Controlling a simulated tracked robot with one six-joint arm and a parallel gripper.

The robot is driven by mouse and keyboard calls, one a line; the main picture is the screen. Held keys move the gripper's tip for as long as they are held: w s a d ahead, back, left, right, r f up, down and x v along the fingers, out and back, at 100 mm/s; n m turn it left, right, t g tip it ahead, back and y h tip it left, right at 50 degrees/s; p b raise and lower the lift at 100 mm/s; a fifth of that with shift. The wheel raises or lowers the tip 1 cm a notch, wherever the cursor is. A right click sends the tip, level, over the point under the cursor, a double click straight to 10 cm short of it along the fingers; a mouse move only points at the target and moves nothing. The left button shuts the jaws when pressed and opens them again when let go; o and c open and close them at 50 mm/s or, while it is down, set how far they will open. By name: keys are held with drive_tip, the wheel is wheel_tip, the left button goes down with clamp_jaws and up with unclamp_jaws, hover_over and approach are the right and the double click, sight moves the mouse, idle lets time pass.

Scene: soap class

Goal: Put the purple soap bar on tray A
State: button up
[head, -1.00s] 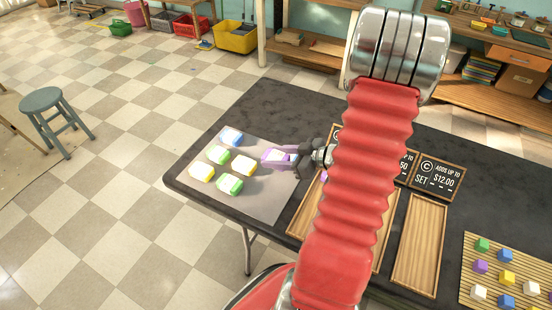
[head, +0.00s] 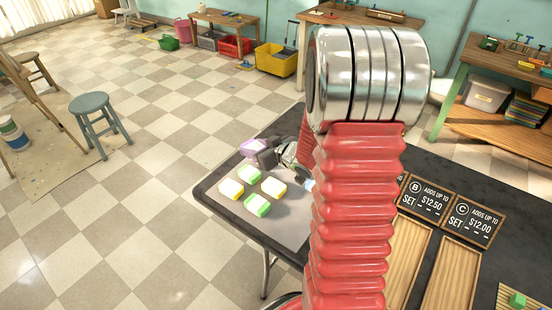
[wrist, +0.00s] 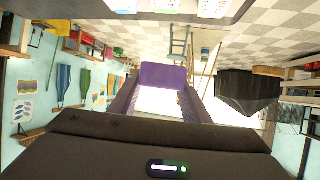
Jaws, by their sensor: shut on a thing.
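The purple soap bar (head: 250,146), with a pale label, is in the jaws of my gripper (head: 263,153) in the head view, by the far left edge of the dark table. The soap appears raised above the grey mat. The B sign (head: 428,196) and C sign (head: 472,221) stand right of my arm.
Several yellow and green soap bars, including a yellow one (head: 231,188) and a green one (head: 257,205), lie on the grey mat (head: 288,222). The wooden tray by sign C (head: 452,272) looks bare where it shows. A stool (head: 92,107) stands off the table.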

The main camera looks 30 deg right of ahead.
drive_tip(key=w+a+r+h, duration=0.1)
drive_tip(key=w+a+r, duration=0.1)
drive_tip(key=a, duration=0.7)
drive_tip(key=w+a+r+m, duration=0.1)
drive_tip(key=w+a+r, duration=0.1)
drive_tip(key=a, duration=0.8)
drive_tip(key=shift+a+r+m+h, duration=0.15)
drive_tip(key=shift+a+m+h, duration=0.15)
drive_tip(key=shift+h, duration=0.1)
